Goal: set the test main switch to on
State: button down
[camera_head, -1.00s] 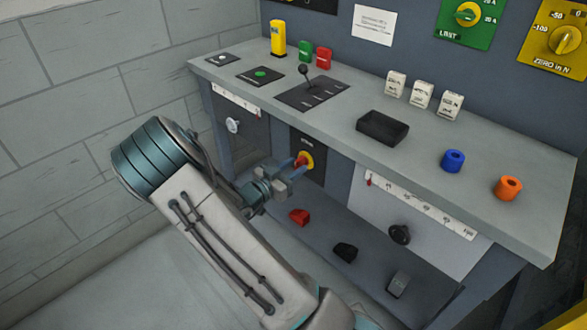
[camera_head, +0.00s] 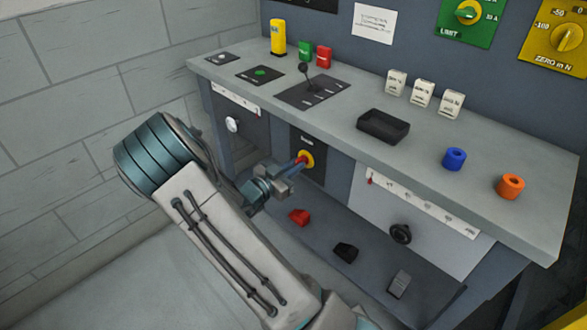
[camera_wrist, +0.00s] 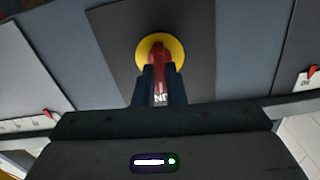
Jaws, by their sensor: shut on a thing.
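The main switch is a red handle (camera_wrist: 158,60) on a round yellow plate (camera_wrist: 175,48), set in a dark panel (camera_wrist: 115,35) on the front of the bench. The yellow plate also shows in the head view (camera_head: 308,158). My gripper (camera_wrist: 159,82) is shut on the red handle, with one finger on each side of it. In the head view my gripper (camera_head: 296,165) reaches the switch from the lower left. The handle points down toward me in the wrist view. A label below it is partly hidden by the fingers.
The bench top (camera_head: 340,115) overhangs the switch panel. A white knob (camera_head: 232,124) and scale lie left of it, and a black knob (camera_head: 400,233) on a white panel lies right. Red (camera_head: 299,216) and black (camera_head: 345,252) pieces sit on the lower shelf.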

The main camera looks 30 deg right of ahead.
jog(key=m+b, duration=1)
jog(key=b, duration=0.1)
jog(key=m+b, duration=0.5)
jog(key=m, duration=0.1)
jog(key=shift+s+f+b, duration=0.2)
jog(key=shift+f+b, duration=0.15)
jog(key=shift+m, duration=0.3)
jog(key=c, duration=1.5)
grip_release()
jog(key=shift+r, duration=0.1)
jog(key=p+v, duration=0.3)
jog(key=v, duration=1)
jog(key=shift+s+a, duration=0.1)
jog(key=shift+a, duration=0.3)
